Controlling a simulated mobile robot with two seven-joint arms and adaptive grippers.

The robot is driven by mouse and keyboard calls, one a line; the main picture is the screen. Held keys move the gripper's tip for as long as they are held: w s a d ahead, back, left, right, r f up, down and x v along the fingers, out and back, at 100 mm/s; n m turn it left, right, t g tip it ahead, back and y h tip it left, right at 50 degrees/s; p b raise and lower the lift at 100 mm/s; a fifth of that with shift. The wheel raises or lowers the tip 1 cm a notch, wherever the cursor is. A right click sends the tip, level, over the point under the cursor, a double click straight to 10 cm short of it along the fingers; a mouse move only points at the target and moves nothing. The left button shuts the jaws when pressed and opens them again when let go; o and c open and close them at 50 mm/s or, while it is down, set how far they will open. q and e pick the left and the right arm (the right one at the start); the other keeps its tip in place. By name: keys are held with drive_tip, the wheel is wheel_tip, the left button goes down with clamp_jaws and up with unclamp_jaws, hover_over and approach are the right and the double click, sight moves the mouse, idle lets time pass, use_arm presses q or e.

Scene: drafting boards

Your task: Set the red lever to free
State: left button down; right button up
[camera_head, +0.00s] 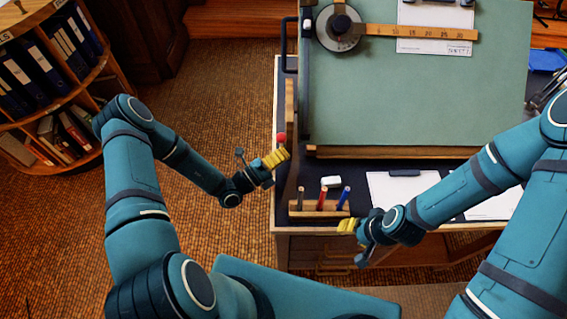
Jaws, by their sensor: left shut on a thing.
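The red lever (281,138) shows as a round red knob at the left side of the drafting desk, beside the board's lower left corner. My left gripper (277,158) has its yellow fingers shut on the lever just below the knob. The fingers hide the lever's shaft, and no marking for free can be read. My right gripper (347,226) is at the front edge of the desk, right of the pen holder and away from the lever. Its fingers are too small to tell whether they are open.
The green drafting board (420,100) carries a drafting head (340,42) with a ruler. A wooden pen holder (308,213), a white eraser (331,181) and a clipboard (390,190) lie on the desk. A bookshelf (88,92) stands at left; the floor between is clear.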

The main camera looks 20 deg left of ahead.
use_arm(q)
drive_tip(key=shift+w+a+r, duration=0.1)
drive_tip(key=shift+w, duration=0.05)
drive_tip(key=shift+w+a+r+p, duration=0.3)
drive_tip(key=shift+w+a+r, duration=0.15)
drive_tip(key=shift+w, duration=0.15)
drive_tip(key=shift+d, duration=0.1)
